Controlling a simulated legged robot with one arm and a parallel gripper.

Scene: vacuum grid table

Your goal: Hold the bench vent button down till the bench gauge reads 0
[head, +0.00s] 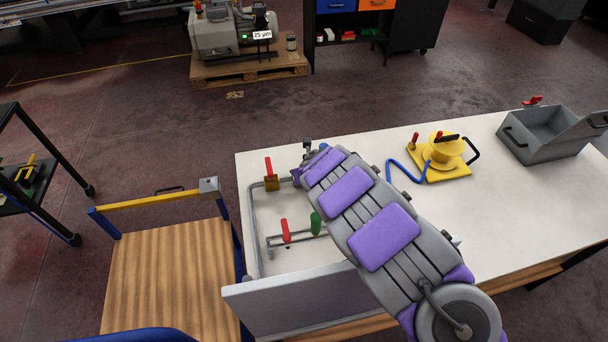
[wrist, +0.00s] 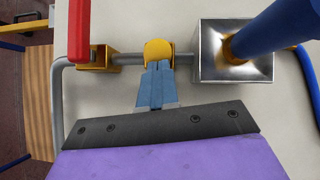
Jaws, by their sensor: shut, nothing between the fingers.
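My gripper (wrist: 158,66) is shut and empty in the wrist view. Its blue-grey fingertips overlap the lower edge of a rounded yellow fitting (wrist: 158,48) on a grey pipe. This fitting may carry the vent button; I cannot tell whether the tips touch it or press anything down. In the head view my purple and grey arm reaches over the white bench (head: 490,220) and hides the fitting. I cannot make out the bench gauge's dial or reading in either view.
A red lever (head: 285,231) and green handle (head: 316,223) stand nearby. A floor pump (head: 215,40) carries a display reading 25 µm.

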